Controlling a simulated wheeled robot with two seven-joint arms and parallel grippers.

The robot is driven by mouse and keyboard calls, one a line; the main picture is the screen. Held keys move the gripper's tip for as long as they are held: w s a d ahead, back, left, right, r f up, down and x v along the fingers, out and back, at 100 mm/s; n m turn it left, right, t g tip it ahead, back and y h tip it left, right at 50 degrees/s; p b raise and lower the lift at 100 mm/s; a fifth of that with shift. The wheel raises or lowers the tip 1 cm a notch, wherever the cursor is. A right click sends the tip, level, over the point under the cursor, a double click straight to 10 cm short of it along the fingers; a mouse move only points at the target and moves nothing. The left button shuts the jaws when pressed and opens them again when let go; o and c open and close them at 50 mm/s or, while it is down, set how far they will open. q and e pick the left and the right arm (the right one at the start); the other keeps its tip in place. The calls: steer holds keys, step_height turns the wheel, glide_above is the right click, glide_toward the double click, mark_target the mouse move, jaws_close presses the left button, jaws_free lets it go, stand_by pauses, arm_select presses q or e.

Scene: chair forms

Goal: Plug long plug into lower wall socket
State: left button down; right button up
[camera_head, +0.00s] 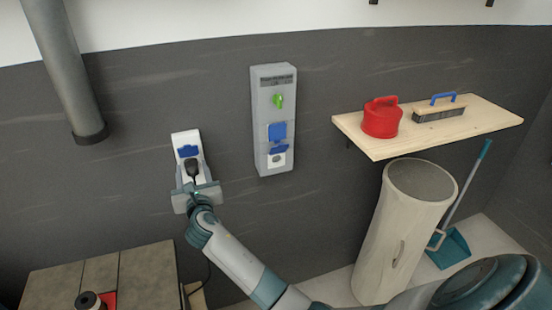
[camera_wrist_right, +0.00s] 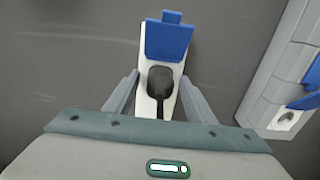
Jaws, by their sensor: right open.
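A white wall socket (camera_head: 181,137) with a raised blue lid (camera_head: 188,151) is on the dark wall, left of a grey panel. A black plug (camera_head: 191,168) is at its front below the lid, with its cord hanging down; I cannot tell how deep it sits. My right gripper (camera_head: 194,184) is at the plug. In the right wrist view the gripper's fingers (camera_wrist_right: 158,98) stand open on either side of the plug (camera_wrist_right: 160,82), with gaps between. The blue lid (camera_wrist_right: 167,40) is above it. My left gripper is out of view.
A grey panel (camera_head: 260,110) with a green knob, blue covers and another socket is to the right. A wooden shelf (camera_head: 475,118) holds a red kettle-like can (camera_head: 382,120) and a brush (camera_head: 438,110). A tall bin (camera_head: 385,240) stands below. A tiled table (camera_head: 140,270) is lower left.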

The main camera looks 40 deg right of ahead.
mark_target(193, 177)
steer(key=shift+p, duration=0.5)
stand_by(0.8)
jaws_close()
steer(key=shift+s+f, duration=0.1)
steer(key=shift+s, duration=0.05)
steer(key=shift+s+p, duration=0.15)
steer(key=shift+p, duration=0.15)
steer(key=shift+p+v, duration=0.45)
steer(key=shift+v, duration=0.4)
steer(key=shift+s+a, duration=0.1)
steer(key=shift+s, duration=0.15)
steer(key=shift+s, duration=0.1)
